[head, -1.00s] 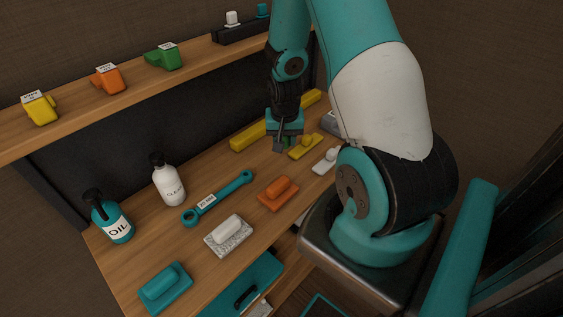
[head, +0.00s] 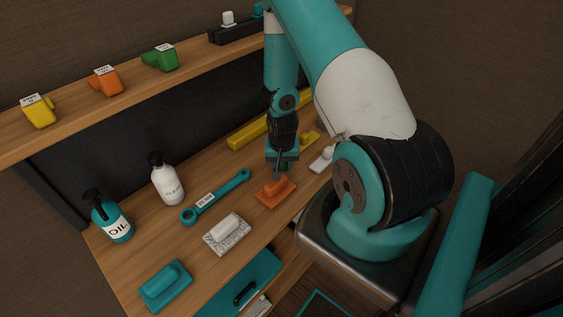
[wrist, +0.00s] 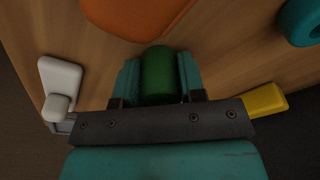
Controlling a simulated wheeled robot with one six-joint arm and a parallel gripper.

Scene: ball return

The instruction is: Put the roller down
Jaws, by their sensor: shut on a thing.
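My gripper (head: 281,170) is over the workbench (head: 200,242), just behind the orange block with a handle (head: 275,191). In the wrist view its fingers (wrist: 158,72) are shut on a dark green cylinder, the roller (wrist: 158,85), with one finger on each side. The head view mostly hides the roller behind the gripper. I cannot tell whether the roller touches the bench top. The orange block also shows at the top of the wrist view (wrist: 135,14).
A long yellow bar (head: 247,133) lies behind. A grey speckled block (head: 227,235), teal block (head: 165,287) and two bottles (head: 112,218) (head: 167,182) stand further left.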

